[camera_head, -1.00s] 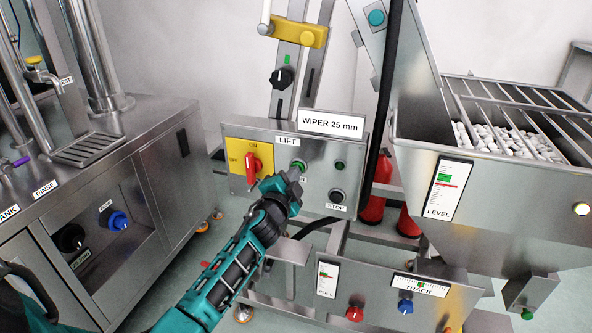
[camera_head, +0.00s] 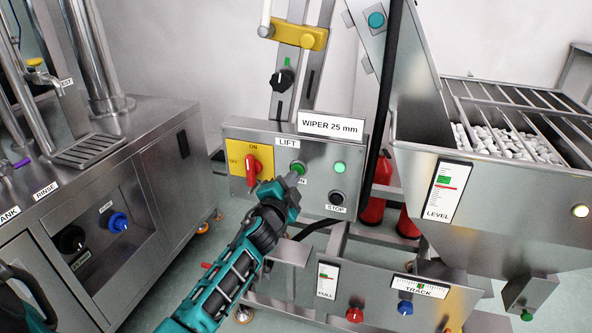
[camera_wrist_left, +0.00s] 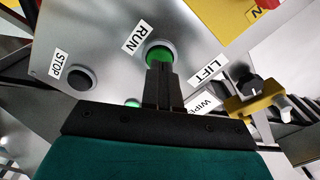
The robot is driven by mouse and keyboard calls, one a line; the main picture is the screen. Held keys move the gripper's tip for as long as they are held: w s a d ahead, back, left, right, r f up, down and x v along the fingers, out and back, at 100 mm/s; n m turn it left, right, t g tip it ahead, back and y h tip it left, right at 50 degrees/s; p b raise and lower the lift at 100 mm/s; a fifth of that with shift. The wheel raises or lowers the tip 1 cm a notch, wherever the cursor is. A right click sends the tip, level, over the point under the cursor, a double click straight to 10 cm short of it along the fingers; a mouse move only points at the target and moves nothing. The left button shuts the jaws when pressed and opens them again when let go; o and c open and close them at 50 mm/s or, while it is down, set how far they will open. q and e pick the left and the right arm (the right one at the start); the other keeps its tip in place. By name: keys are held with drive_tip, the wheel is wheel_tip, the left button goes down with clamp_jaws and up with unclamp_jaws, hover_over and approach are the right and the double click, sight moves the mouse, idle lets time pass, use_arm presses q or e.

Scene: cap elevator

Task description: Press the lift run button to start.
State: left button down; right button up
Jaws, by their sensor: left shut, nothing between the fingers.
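The green RUN button (camera_head: 298,168) is on the grey LIFT panel (camera_head: 318,152), beside the red rotary switch (camera_head: 253,170) on its yellow plate. A lamp (camera_head: 340,168) to the right of the button glows green. The dark STOP button (camera_head: 336,198) is below the lamp. My left gripper (camera_head: 292,180) is shut and empty, its tips just below the RUN button. In the left wrist view, the closed fingertips (camera_wrist_left: 163,70) overlap the lower edge of the RUN button (camera_wrist_left: 158,53); I cannot tell whether they touch. The right gripper is out of view.
A hopper of white caps (camera_head: 490,150) stands at the right. A steel cabinet (camera_head: 110,180) with a blue knob stands at the left. Red bottles (camera_head: 375,190) stand behind.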

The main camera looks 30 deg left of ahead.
use_arm(q)
drive_tip(key=v, duration=0.3)
drive_tip(key=shift+s+d+p, duration=0.1)
drive_tip(key=shift+s+p, duration=0.2)
drive_tip(key=shift+p, duration=0.05)
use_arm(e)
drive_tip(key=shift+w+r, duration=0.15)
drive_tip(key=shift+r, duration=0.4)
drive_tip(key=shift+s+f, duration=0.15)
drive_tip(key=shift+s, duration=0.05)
use_arm(q)
drive_tip(key=s+d+f+n+g+h+p, duration=0.2)
drive_tip(key=s+d+f, duration=0.4)
drive_tip(key=s, duration=0.6)
drive_tip(key=s+d+f+n+g+h+p, duration=0.3)
drive_tip(key=s+d+f+n+g+h, duration=0.1)
drive_tip(key=s+d, duration=0.6)
drive_tip(key=shift+s+d+f+n+g, duration=0.4)
drive_tip(key=shift+s+f, duration=0.5)
drive_tip(key=shift+s, duration=0.35)
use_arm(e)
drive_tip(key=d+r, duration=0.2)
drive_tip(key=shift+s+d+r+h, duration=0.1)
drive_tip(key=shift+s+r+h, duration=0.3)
